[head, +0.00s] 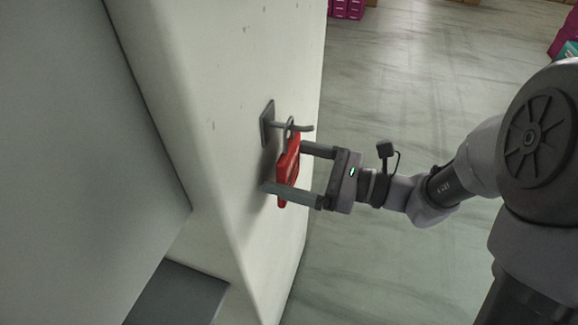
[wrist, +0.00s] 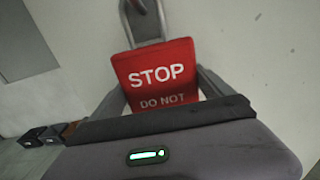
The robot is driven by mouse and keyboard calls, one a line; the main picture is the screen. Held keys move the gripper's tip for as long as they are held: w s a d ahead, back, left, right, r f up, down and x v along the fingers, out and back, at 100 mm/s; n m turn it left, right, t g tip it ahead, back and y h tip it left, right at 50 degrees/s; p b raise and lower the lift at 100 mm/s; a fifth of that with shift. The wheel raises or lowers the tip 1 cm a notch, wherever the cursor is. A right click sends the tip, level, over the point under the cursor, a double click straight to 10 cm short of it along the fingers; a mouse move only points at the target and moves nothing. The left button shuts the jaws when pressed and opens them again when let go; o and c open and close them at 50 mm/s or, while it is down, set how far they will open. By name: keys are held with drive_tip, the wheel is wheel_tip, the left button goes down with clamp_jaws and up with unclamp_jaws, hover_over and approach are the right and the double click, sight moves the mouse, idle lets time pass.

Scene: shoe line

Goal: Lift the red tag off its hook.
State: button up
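The red tag (head: 290,165) hangs by its grey shackle-like loop on the hook (head: 303,128), which juts from a plate on the pale wall. In the wrist view the tag (wrist: 155,75) faces me with "STOP" and "DO NOT" in white; its lower part is hidden by my gripper. My gripper (head: 283,168) is open, with one finger on each side of the tag. One finger crosses in front of the tag in the head view, the other is partly behind it. Any gap between fingers and tag edges looks small; contact cannot be made out.
The pale cabinet wall (head: 215,90) stands right behind the tag. A dark grey block (head: 178,296) is low at the left. Open floor (head: 430,100) lies to the right, with magenta boxes (head: 347,8) far off at the top.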

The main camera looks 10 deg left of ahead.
drive_tip(key=shift+r, duration=0.1)
drive_tip(key=shift+r+p, duration=0.3)
drive_tip(key=shift+r, duration=0.05)
drive_tip(key=shift+r+p, duration=0.3)
drive_tip(key=shift+r, duration=0.25)
drive_tip(key=s+d+p, duration=0.1)
drive_tip(key=d+p, duration=0.2)
drive_tip(key=d, duration=1.5)
drive_tip(key=w+d+f+m+t+h+b, duration=0.1)
drive_tip(key=w+d+f+m+t+b, duration=0.1)
drive_tip(key=f, duration=0.5)
drive_tip(key=w+d+f+m+t+h+b, duration=0.1)
drive_tip(key=w+d+f+m+t+b, duration=0.1)
drive_tip(key=w+f+t, duration=0.2)
drive_tip(key=w+d+f+m+t+h+b, duration=0.1)
drive_tip(key=w+d+f+m+t+b, duration=0.1)
drive_tip(key=f, duration=0.8)
drive_tip(key=shift+w+f+t, duration=0.3)
drive_tip(key=shift+w+t, duration=0.35)
drive_tip(key=shift+t, duration=0.05)
